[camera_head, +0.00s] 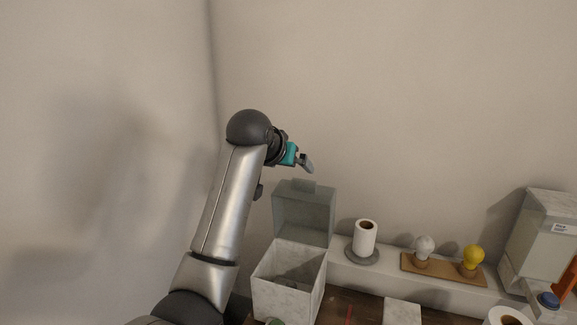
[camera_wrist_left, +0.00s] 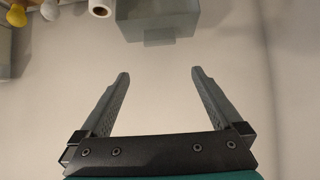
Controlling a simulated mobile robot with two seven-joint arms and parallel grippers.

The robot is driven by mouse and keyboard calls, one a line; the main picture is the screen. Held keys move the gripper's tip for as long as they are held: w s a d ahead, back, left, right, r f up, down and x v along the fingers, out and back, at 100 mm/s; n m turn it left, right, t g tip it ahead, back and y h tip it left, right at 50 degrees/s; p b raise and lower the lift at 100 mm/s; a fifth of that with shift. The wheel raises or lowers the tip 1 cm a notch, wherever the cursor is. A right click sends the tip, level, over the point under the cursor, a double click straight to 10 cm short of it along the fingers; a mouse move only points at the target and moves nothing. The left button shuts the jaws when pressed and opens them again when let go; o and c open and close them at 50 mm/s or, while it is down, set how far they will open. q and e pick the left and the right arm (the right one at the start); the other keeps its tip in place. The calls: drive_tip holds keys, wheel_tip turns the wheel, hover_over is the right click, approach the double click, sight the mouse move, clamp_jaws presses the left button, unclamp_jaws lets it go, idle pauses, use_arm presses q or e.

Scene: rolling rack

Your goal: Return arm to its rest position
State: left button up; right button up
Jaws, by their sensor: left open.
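My left arm comes in from the lower left of the head view and reaches up in front of the wall. My left gripper (camera_head: 307,163) is at its end, above the grey-green box. In the left wrist view the left gripper (camera_wrist_left: 158,82) has its two fingers wide apart with nothing between them. My right gripper is in neither view.
To the right on the ledge are a paper roll (camera_head: 365,238), a white bulb (camera_head: 424,247), a yellow bulb (camera_head: 473,258) and a dispenser (camera_head: 545,235). Upper space is free.

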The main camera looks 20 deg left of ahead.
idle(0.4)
use_arm(q)
drive_tip(key=s+d+f+m+g, duration=0.1)
drive_tip(key=s+f+g, duration=0.1)
drive_tip(key=s+f, duration=0.8)
drive_tip(key=s+d+f+g, duration=0.1)
drive_tip(key=s+f+g, duration=0.1)
drive_tip(key=s+f, duration=0.85)
drive_tip(key=s+d+f+g, duration=0.15)
drive_tip(key=s+f, duration=0.25)
drive_tip(key=s, duration=0.6)
drive_tip(key=s+f+g, duration=0.2)
drive_tip(key=s+f, duration=0.3)
drive_tip(key=s, duration=0.6)
wheel_tip(320, 180, down, 30)
drive_tip(key=b, duration=0.9)
drive_tip(key=s+a+f+g+b, duration=0.1)
drive_tip(key=s+f+b, duration=0.4)
drive_tip(key=s+f, duration=0.3)
drive_tip(key=s+a+f+m+g+b, duration=0.1)
drive_tip(key=s+f+b, duration=0.4)
drive_tip(key=f, duration=1.2)
drive_tip(key=s, duration=0.4)
drive_tip(key=shift+a, duration=0.3)
